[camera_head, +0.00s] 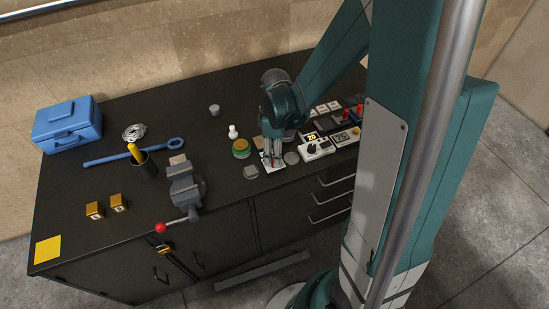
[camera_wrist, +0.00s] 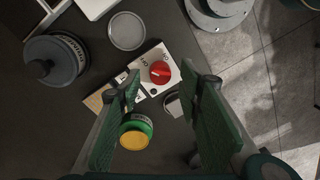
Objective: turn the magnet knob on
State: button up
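The magnet knob (camera_wrist: 160,72) is a round red knob on a white plate (camera_wrist: 178,63) with dark lettering, seen in the wrist view. The plate also shows in the head view (camera_head: 266,165), on the dark bench top below my gripper; there my gripper largely hides the knob. My gripper (camera_wrist: 162,74) is open, with one green finger on each side of the knob in the wrist view. A gap shows between each finger and the knob, and nothing is held. I cannot tell the height of the fingertips above the plate.
A green jar with a yellow top (camera_wrist: 135,132) stands close by. A round grey disc (camera_wrist: 127,31) and a dark round weight (camera_wrist: 55,61) lie near. A vise (camera_head: 186,188) is to the left; control panels (camera_head: 317,149) are to the right. The bench's front edge is close.

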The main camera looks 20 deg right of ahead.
jog(key=shift+f, duration=1.2)
jog(key=shift+c, duration=0.3)
jog(key=c, duration=0.9)
